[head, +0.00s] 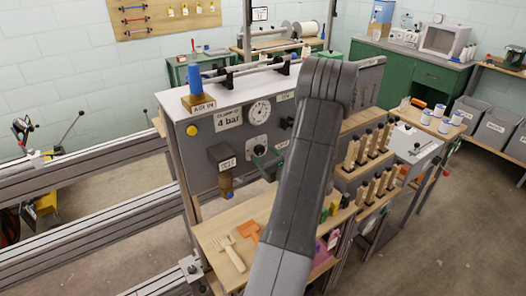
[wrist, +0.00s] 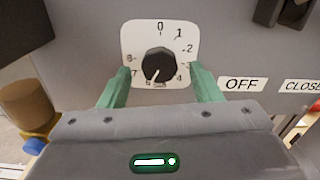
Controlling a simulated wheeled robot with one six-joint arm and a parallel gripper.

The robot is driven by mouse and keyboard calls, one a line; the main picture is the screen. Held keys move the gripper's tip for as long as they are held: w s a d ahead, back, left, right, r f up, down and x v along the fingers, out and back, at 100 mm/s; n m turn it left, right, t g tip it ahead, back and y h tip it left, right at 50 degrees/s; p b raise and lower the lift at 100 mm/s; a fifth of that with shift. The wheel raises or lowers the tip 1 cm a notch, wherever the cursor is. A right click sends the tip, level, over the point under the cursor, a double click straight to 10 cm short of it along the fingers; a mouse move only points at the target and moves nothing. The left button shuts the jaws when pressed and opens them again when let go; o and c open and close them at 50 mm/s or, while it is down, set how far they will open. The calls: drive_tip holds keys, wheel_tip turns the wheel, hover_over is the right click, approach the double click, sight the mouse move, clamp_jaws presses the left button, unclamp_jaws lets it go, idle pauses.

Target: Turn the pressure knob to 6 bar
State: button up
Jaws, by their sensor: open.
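The pressure knob (wrist: 159,64) is round and black on a white dial plate (wrist: 133,33) numbered from 0 at the top clockwise. Its white pointer line points down and slightly left, close to the 6; the exact reading is unclear. My gripper (wrist: 160,72) is open, its green fingers at the left and right of the knob with visible gaps to it. In the head view my gripper (head: 267,160) is at the grey panel (head: 205,150), and my arm hides part of it. A round white gauge (head: 260,112) sits above the knob; its reading is too small.
A sign (head: 228,117) reads "4 bar". A yellow button (head: 192,130) and a dark box (head: 222,157) sit left of the knob. An OFF label (wrist: 242,84) is right of it. Wooden-handled tools (head: 352,152) stand right of my arm; a fork-like tool (head: 229,253) lies on the shelf below.

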drive_tip(key=shift+w+a, duration=0.35)
drive_tip(key=shift+w, duration=0.15)
drive_tip(key=c, duration=1)
drive_tip(key=n+b, duration=0.1)
drive_tip(key=b, duration=0.1)
drive_tip(key=shift+f+b, duration=0.15)
drive_tip(key=shift+b, duration=0.25)
